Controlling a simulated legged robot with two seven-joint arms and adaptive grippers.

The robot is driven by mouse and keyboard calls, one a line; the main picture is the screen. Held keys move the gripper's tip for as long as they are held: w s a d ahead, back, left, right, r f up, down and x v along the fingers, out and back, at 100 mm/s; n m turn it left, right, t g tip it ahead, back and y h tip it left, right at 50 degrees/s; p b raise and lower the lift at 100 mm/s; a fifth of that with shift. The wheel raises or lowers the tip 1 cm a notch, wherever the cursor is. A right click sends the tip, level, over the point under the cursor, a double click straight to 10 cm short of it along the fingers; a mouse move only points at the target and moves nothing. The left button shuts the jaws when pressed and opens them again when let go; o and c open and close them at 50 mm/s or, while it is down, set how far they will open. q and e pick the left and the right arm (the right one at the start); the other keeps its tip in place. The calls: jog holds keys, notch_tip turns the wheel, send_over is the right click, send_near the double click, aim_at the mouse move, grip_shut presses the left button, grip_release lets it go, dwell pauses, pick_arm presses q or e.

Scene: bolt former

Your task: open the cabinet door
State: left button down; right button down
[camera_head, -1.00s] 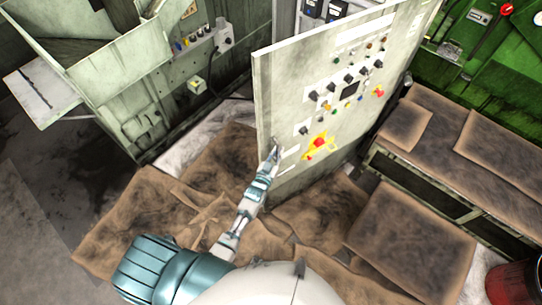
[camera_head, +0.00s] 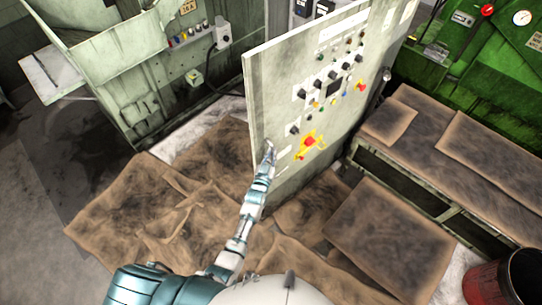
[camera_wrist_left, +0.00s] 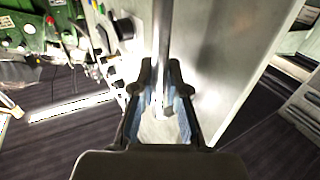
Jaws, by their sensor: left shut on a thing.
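The cabinet door (camera_head: 315,95) is a pale grey panel with knobs, buttons and a red and yellow switch. It stands swung out from the cabinet (camera_head: 303,20), whose inside shows behind it. My left gripper (camera_head: 269,150) is at the door's near lower edge, by its handle. In the left wrist view, my left gripper (camera_wrist_left: 161,88) has its fingers on both sides of a thin metal handle bar (camera_wrist_left: 162,45), shut on it. The door's face (camera_wrist_left: 205,50) fills the middle of that view. My right gripper is not in view.
Crumpled brown mats (camera_head: 200,185) cover the floor around the door. A low bench with brown mats (camera_head: 430,135) stands to the right. A red bin (camera_head: 503,280) is at the lower right. Grey machinery (camera_head: 150,75) stands at the left, with open floor before it.

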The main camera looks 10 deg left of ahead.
pick_arm(q)
jog(key=shift+d+r, duration=0.1)
jog(key=shift+r, duration=0.05)
jog(key=c, duration=1.2)
grip_release()
jog(key=shift+w, duration=0.1)
jog(key=shift+d, duration=0.2)
jog(key=s, duration=1.2)
jog(key=shift+a, duration=0.25)
jog(key=shift+f, duration=0.2)
